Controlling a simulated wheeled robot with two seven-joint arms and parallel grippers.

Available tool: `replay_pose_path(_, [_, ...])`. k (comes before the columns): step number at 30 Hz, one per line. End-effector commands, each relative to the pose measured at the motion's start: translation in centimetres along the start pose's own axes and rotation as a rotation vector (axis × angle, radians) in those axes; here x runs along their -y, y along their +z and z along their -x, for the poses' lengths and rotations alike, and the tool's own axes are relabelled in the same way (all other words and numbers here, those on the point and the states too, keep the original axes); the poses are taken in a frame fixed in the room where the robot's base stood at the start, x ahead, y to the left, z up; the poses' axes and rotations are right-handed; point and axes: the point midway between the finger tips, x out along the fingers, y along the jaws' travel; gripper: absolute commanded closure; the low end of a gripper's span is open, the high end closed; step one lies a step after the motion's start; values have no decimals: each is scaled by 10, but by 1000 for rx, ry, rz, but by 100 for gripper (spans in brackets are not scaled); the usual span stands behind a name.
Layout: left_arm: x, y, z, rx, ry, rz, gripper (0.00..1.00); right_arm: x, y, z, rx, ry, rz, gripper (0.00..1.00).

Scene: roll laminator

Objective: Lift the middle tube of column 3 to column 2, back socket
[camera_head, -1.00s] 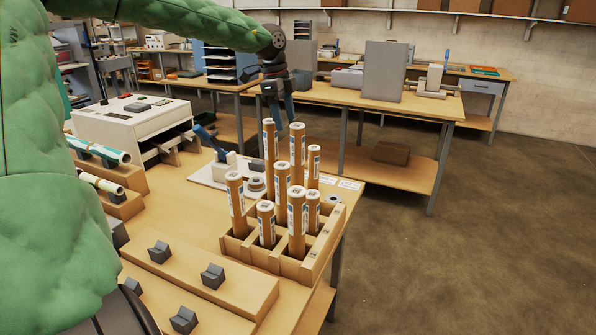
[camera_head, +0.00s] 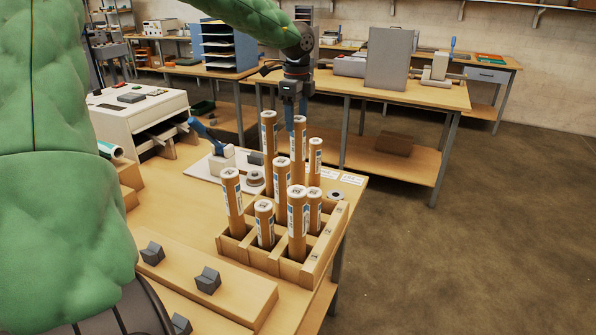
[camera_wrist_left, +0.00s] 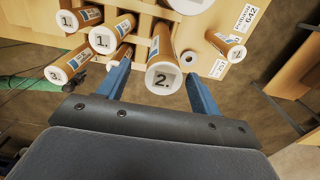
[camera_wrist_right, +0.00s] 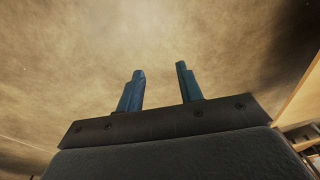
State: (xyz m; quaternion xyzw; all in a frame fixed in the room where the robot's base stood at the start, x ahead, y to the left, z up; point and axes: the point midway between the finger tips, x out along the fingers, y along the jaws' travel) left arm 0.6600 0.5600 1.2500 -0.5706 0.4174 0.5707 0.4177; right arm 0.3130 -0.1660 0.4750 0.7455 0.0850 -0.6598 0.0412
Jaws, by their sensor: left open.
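Several brown cardboard tubes with white numbered caps stand in a wooden rack (camera_head: 312,268) on the near table. My left gripper (camera_head: 296,114) points down, open, over a tall tube (camera_head: 298,148) in the back part of the rack. In the left wrist view, a tube with "2." on its cap (camera_wrist_left: 163,78) shows between the two blue fingers; I see no grip on it. Other tubes include a back-left one (camera_head: 269,135), a central one (camera_head: 282,180) and a front-left one (camera_head: 232,200). Column numbers are not readable in the head view. My right gripper (camera_wrist_right: 160,72) is open and empty.
A wooden block with dark rests (camera_head: 208,280) lies in front. A bench with a grey box (camera_head: 389,60) stands behind. Floor at the right is clear.

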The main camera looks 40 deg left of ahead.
Motion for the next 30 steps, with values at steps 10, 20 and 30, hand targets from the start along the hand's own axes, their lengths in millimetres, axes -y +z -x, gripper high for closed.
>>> replay_pose_path(10, [4,-1,-20,0,3,0,35,-10,26,-52,5,12,1,64])
replay_pose_path(20, [5,-2,-45,-2,1,1,35,-19,38,-89,-10,24,7,64])
replay_pose_path(30, [5,-2,-49,-2,0,1,41,-20,39,-93,-13,25,7,64])
